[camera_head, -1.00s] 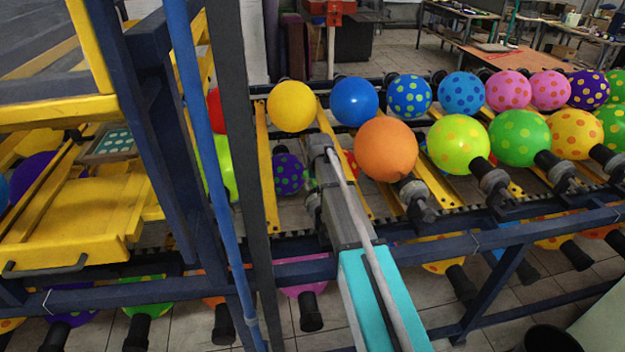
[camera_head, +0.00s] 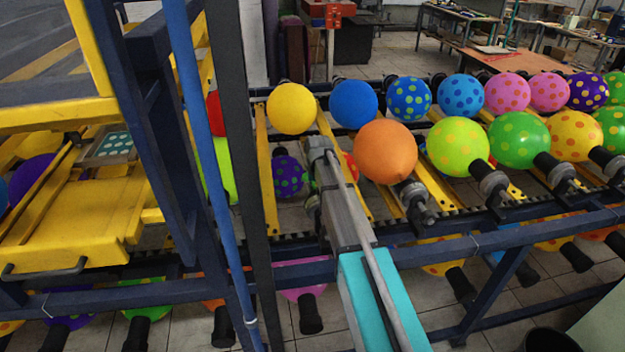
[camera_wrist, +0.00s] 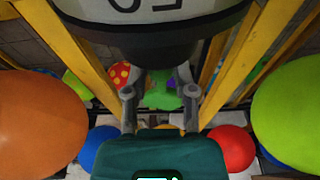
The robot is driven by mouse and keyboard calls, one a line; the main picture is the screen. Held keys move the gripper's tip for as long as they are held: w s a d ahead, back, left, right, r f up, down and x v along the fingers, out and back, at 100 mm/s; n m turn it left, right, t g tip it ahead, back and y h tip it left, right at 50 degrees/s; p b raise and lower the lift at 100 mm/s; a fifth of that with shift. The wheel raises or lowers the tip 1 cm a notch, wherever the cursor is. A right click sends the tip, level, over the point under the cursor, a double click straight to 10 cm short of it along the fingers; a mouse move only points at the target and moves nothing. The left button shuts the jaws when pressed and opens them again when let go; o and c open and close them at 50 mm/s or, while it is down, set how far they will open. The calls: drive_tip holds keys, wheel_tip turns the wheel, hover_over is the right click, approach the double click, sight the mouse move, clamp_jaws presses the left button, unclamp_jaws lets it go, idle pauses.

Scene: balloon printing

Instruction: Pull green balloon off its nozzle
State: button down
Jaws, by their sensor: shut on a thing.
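My gripper (camera_wrist: 160,84) shows in the wrist view, its two grey fingers standing a little apart around something green. I take this to be the green balloon (camera_wrist: 162,92); only a small part of it shows between and behind the fingers. A dark rounded body fills the top of the wrist view and hides what lies there. In the head view my arm reaches in between the yellow and orange balloons. Its end hides the fingers, and I cannot make out the held balloon or its nozzle there.
An orange balloon (camera_head: 385,152) is close to the right of my arm in the head view. A yellow balloon (camera_head: 291,108) and a blue balloon (camera_head: 353,103) sit behind. A lime balloon (camera_wrist: 290,115) is on the right in the wrist view. Yellow bars (camera_wrist: 243,50) flank the fingers.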

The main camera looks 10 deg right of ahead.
drive_tip(key=shift+w, duration=0.7)
idle(0.3)
drive_tip(key=shift+r, duration=0.15)
wheel_tip(320, 180, up, 17)
drive_tip(key=p, duration=1.7)
idle(0.3)
drive_tip(key=shift+f, duration=0.2)
